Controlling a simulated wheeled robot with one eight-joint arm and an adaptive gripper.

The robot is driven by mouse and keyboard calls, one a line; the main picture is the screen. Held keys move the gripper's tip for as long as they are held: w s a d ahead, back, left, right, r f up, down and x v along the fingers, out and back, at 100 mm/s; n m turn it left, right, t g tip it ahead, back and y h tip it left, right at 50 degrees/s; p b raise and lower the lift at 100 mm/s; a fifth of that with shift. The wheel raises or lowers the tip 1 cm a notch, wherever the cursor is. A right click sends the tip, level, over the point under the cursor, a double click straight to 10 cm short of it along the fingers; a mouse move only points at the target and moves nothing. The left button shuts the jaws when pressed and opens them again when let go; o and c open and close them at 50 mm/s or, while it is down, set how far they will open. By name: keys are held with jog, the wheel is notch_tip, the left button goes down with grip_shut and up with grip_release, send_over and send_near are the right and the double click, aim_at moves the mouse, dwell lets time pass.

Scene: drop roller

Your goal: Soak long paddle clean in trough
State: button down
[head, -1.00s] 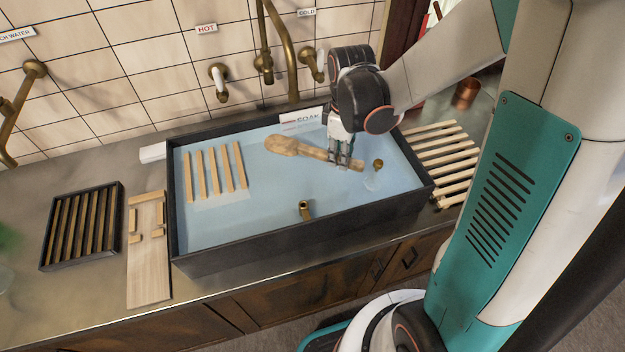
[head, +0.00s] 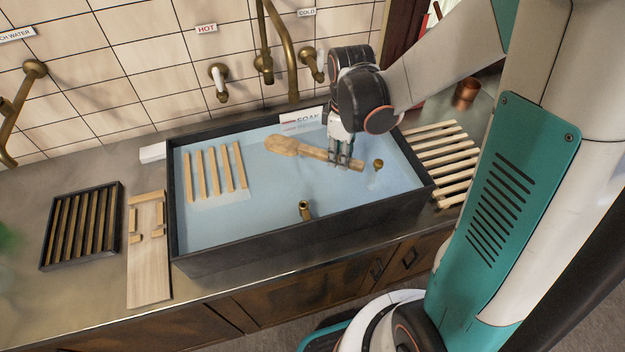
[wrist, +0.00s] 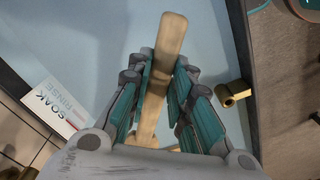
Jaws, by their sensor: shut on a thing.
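The long wooden paddle (head: 283,145) lies at or in the blue water of the dark trough (head: 300,238), its broad end to the left. My gripper (head: 345,160) is shut on its handle near the right end, low over the trough. In the wrist view the paddle (wrist: 171,40) runs between the fingers of my gripper (wrist: 163,75). Part of the handle is hidden by the fingers. I cannot tell how deep the paddle sits. A white SOAK card (head: 303,118) stands at the trough's back edge.
A slatted wooden rack (head: 216,172) sits in the trough's left part. A brass pipe (head: 305,209) stands near the front middle, and a brass fitting (head: 378,164) is close right of my gripper. Brass taps (head: 311,66) are behind. Wooden slats (head: 440,155) lie at right.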

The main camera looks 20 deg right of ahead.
jog(key=shift+r, duration=0.15)
jog(key=shift+r+p, duration=1)
jog(key=shift+r, duration=0.4)
